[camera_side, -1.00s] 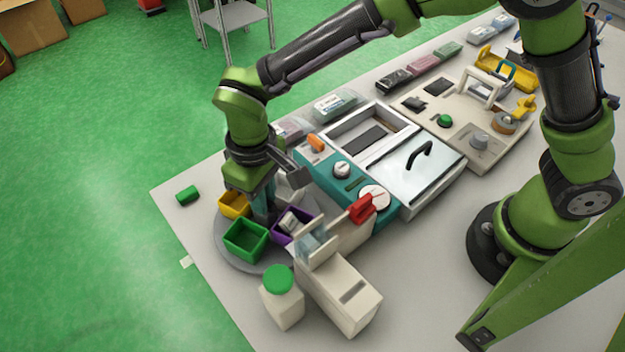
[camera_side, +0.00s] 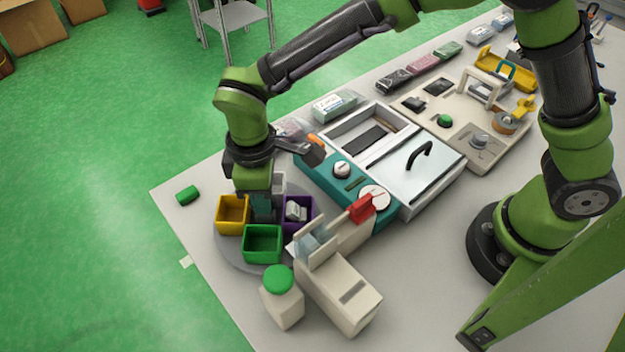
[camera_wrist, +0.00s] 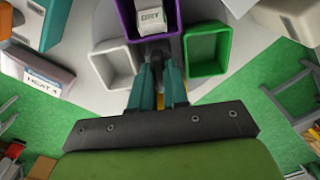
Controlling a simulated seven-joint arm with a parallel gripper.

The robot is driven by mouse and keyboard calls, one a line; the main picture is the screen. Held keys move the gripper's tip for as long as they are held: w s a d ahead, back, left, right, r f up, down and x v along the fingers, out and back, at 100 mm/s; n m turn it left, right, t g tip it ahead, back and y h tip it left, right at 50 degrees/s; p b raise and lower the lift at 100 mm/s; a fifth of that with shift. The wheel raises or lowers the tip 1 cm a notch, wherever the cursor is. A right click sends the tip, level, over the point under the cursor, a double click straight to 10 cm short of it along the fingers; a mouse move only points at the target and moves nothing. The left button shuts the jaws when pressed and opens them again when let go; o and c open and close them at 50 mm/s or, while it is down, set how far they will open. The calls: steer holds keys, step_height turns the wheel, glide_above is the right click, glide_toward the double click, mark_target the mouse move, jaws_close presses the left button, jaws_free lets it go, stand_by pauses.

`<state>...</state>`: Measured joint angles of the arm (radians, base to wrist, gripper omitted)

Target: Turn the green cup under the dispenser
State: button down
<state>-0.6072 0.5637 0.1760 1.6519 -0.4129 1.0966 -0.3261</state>
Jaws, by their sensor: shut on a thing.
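The green cup (camera_side: 262,258), a square open box, sits on the near side of a round grey turntable (camera_side: 226,252). It looks empty and also shows in the wrist view (camera_wrist: 207,68). A yellow cup (camera_side: 233,230), a purple cup (camera_side: 306,228) with a white packet inside and a white cup (camera_wrist: 113,62) share the turntable. My gripper (camera_side: 263,208) is low among the cups, its fingers (camera_wrist: 158,76) shut at the turntable's centre on what seems its hub, mostly hidden. A beige dispenser (camera_side: 340,290) with a clear spout (camera_side: 312,242) stands right of the green cup.
A red lever (camera_side: 361,208) and a teal-fronted machine (camera_side: 335,180) lie to the right. A small green cylinder (camera_side: 187,195) lies near the table's left edge.

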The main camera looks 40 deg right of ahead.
steer(key=shift+n, duration=4.1)
steer(key=c, duration=1.1)
jaws_free()
step_height(320, 180, up, 17)
